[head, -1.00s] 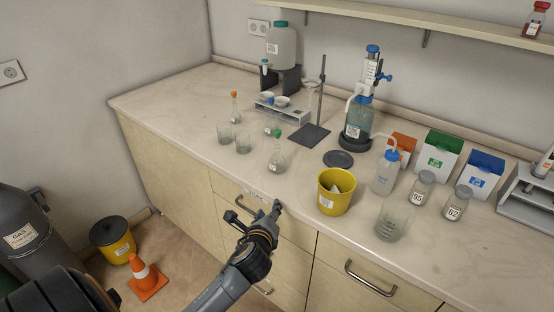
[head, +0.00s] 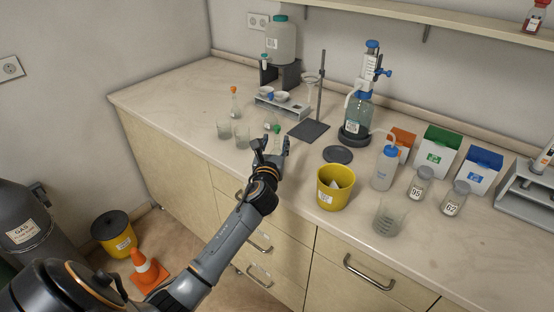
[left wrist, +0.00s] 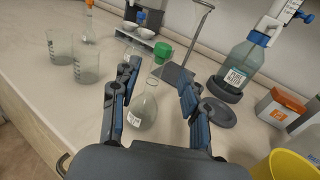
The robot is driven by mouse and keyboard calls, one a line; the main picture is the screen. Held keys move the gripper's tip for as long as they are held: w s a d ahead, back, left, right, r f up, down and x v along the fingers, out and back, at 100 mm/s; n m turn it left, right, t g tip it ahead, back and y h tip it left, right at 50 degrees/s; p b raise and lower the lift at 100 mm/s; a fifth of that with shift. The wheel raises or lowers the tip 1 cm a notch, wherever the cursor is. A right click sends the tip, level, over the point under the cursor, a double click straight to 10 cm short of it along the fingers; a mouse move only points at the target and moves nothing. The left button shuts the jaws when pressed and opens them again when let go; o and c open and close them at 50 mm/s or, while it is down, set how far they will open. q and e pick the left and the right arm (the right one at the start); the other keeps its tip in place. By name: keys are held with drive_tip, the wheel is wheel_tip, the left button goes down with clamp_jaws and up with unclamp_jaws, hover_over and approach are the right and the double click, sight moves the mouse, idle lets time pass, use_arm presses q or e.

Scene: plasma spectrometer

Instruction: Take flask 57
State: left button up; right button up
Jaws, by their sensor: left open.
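A small clear flask (left wrist: 143,110) with a green stopper stands upright on the bench in the left wrist view. Its small white label is too blurred to read, so I cannot confirm its number. My left gripper (head: 271,147) is open, its two fingers standing on either side of the flask in the left wrist view, where the gripper also shows (left wrist: 156,90); contact is not visible. In the head view the gripper hides most of this flask. An orange-stoppered flask (head: 235,109) stands farther back. My right gripper is not in view.
Two glass beakers (left wrist: 87,65) stand left of the flask. A stand with a dark base (head: 308,131) and a bottle-top dispenser (head: 357,118) are behind. A yellow bin (head: 335,187), a wash bottle (head: 384,170) and a beaker (head: 389,217) are to the right.

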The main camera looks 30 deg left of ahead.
sight(276, 136)
use_arm(q)
drive_tip(key=shift+f+x, duration=0.2)
drive_tip(key=shift+x, duration=2.55)
drive_tip(key=shift+s, duration=0.1)
clamp_jaws()
